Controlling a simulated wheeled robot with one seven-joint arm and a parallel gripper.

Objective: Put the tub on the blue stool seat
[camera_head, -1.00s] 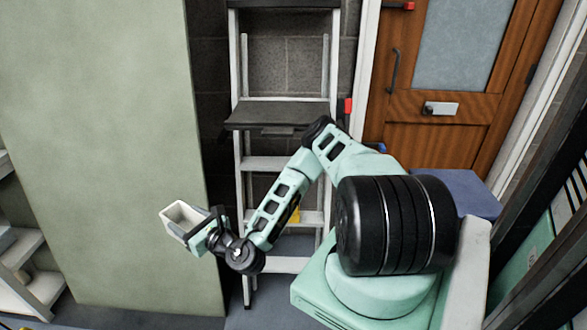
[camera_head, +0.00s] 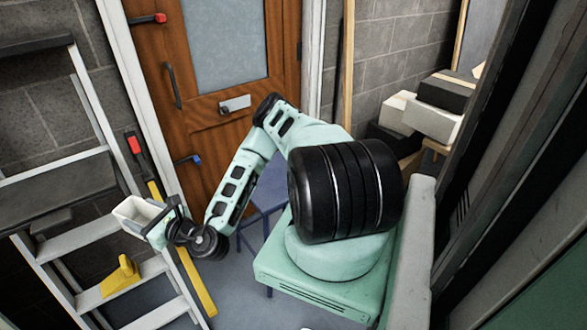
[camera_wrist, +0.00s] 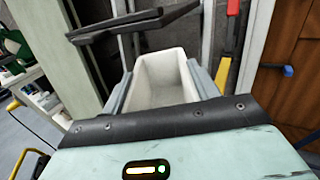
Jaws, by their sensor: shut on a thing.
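The tub (camera_head: 133,211) is a small off-white, open-topped rectangular container. My gripper (camera_head: 153,222) is shut on it and holds it upright in the air, in front of the stepladder in the head view. In the wrist view the tub (camera_wrist: 165,78) sits between the two fingers (camera_wrist: 163,92) and looks empty inside. The blue stool seat (camera_head: 270,186) is to the right of the tub, before the wooden door, partly hidden behind my arm.
A stepladder (camera_head: 85,238) with a yellow object (camera_head: 121,277) on a step stands at the left. A yellow-and-black level (camera_head: 192,282) leans beside it. Boxes (camera_head: 432,122) are stacked at the back right. Grey floor shows around the stool.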

